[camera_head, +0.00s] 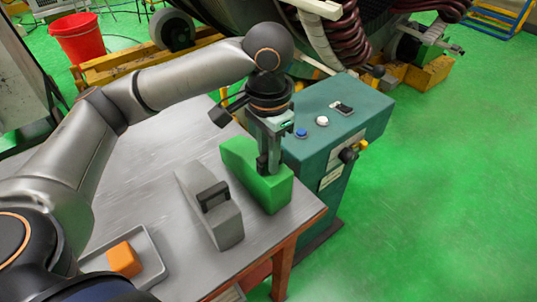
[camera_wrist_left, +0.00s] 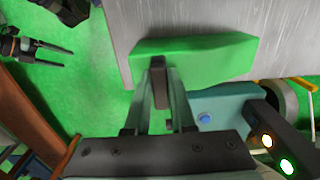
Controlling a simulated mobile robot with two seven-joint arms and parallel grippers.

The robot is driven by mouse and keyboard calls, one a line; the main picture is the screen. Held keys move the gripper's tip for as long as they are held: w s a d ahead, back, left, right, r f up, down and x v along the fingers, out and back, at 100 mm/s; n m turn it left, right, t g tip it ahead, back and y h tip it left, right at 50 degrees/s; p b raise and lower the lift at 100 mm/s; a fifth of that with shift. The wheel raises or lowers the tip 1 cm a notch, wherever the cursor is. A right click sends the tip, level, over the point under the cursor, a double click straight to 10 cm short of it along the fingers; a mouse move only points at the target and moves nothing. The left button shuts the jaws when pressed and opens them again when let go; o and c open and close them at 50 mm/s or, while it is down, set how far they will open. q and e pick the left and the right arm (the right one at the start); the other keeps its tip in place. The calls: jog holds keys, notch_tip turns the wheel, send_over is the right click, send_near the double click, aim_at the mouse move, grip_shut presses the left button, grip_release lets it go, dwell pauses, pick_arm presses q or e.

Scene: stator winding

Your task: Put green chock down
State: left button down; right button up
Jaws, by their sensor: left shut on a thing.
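The green chock (camera_head: 258,175) is a long wedge-shaped block at the right end of the metal table (camera_head: 135,185). I cannot tell whether it rests on the top or hangs just above it. My left gripper (camera_head: 268,165) points down and is shut on the chock's dark handle. In the left wrist view the chock (camera_wrist_left: 195,58) lies across the table's edge, with my left fingers (camera_wrist_left: 160,85) around the handle. A grey chock (camera_head: 213,208) with a black handle stands beside it on the table. My right gripper (camera_wrist_left: 45,50) shows far off in the wrist view, fingers apart and empty.
A teal control box (camera_head: 335,115) with buttons stands close beside the green chock, past the table edge. A grey tray (camera_head: 153,256) holds an orange block (camera_head: 124,259) at the near left. The table's middle is bare. A red bucket (camera_head: 78,40) stands behind.

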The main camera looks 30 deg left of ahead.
pick_arm(q)
jog(key=c, duration=0.8)
grip_release()
jog(key=shift+f, duration=0.1)
jog(key=shift+o, duration=0.2)
notch_tip(320, 180, up, 12)
jog(key=p, duration=0.3)
